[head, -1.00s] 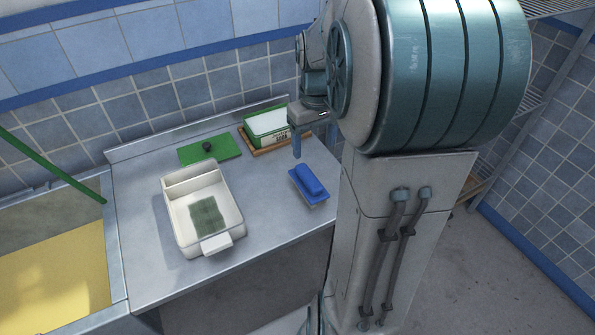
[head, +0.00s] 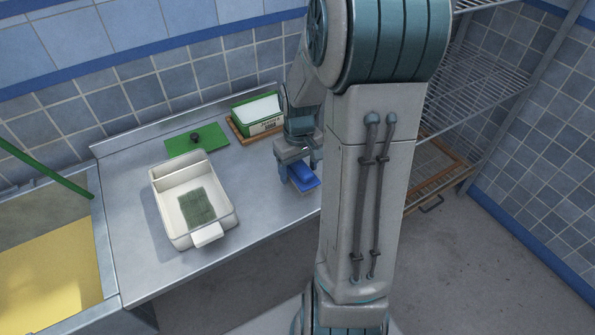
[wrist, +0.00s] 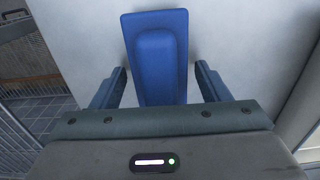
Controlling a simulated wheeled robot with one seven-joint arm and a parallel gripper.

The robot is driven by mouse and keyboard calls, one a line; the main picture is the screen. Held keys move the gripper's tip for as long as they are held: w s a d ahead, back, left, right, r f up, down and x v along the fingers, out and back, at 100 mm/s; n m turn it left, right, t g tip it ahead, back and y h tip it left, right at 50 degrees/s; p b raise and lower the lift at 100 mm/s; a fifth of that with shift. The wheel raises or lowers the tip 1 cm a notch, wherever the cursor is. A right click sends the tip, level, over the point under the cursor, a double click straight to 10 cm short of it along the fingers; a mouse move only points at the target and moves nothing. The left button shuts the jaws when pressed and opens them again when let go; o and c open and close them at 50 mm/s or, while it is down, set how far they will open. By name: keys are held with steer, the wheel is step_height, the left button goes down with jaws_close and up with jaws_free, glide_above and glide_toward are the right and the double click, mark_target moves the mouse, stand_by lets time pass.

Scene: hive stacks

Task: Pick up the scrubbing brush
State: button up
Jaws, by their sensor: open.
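The blue scrubbing brush (head: 304,178) lies on the metal counter (head: 262,190) near its right front edge, partly hidden by my gripper in the head view. In the wrist view the brush (wrist: 160,60) shows its blue back and raised grip, lengthwise between my fingers. My gripper (head: 299,174) is over the brush with its jaws open. In the wrist view the two fingers of my gripper (wrist: 161,80) stand on either side of the brush, with a gap on each side.
A white tub (head: 163,208) with a green pad (head: 197,205) stands left on the counter. Behind are a green lid (head: 197,139) with a dark knob and a green-and-white box (head: 257,113). A sink (head: 50,250) is at far left. A wire shelf (head: 480,90) stands right.

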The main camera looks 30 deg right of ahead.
mark_target(301, 164)
steer(key=c, duration=0.9)
steer(key=shift+c, duration=0.2)
steer(key=shift+r, duration=0.45)
steer(key=r, duration=0.4)
steer(key=shift+s+d, duration=0.1)
steer(key=shift+s, duration=0.3)
steer(key=s+d+r, duration=0.1)
steer(key=s+r, duration=0.5)
steer(key=s, duration=0.4)
steer(key=shift+s+d, duration=0.2)
steer(key=shift+s, duration=0.15)
